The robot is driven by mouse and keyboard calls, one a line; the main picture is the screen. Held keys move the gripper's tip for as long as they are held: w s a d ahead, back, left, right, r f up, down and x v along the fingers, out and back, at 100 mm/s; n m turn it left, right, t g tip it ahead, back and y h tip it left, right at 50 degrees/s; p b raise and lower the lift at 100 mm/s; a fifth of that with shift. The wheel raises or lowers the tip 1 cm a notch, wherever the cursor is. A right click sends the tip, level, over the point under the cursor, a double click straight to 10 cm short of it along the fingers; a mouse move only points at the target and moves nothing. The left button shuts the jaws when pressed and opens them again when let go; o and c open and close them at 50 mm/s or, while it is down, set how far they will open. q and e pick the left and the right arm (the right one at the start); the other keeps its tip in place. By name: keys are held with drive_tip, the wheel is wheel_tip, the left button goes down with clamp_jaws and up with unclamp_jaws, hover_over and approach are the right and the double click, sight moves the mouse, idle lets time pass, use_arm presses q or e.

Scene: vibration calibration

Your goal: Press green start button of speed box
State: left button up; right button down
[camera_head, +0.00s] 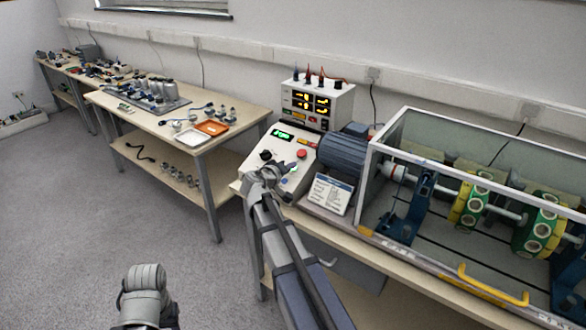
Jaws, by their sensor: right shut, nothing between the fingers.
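The speed box (271,147) is a white sloped console on the bench at the centre, with a lit green display (283,134). A red button (302,153) and a black knob (266,155) show on its face. A small green spot, seemingly the green start button (292,171), shows right beside the fingertips of my right gripper (288,167). My right gripper is shut and empty, low over the sloped face. It partly hides the face, and I cannot tell whether it touches the button. Only a grey part of my left arm shows at the bottom left; its gripper is not in view.
A white instrument (318,104) with orange digits stands behind the box. A motor (344,151), a small sign (329,194) and a clear-walled rotor rig (470,215) stand to the right. A side table (150,122) holds trays and parts. The floor at left is free.

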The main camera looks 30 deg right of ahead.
use_arm(q)
drive_tip(key=shift+r+p, duration=0.7)
use_arm(e)
drive_tip(key=shift+s+a+r, duration=0.15)
drive_tip(key=shift+a+r, duration=0.15)
drive_tip(key=shift+r, duration=0.4)
use_arm(q)
drive_tip(key=shift+r, duration=0.1)
wheel_tip(320, 180, up, 4)
drive_tip(key=p, duration=0.4)
drive_tip(key=shift+r, duration=0.15)
use_arm(e)
drive_tip(key=r, duration=0.1)
drive_tip(key=a+r, duration=0.1)
drive_tip(key=r, duration=0.1)
drive_tip(key=a+r, duration=0.1)
drive_tip(key=shift+s+r, duration=0.25)
drive_tip(key=shift+s, duration=0.15)
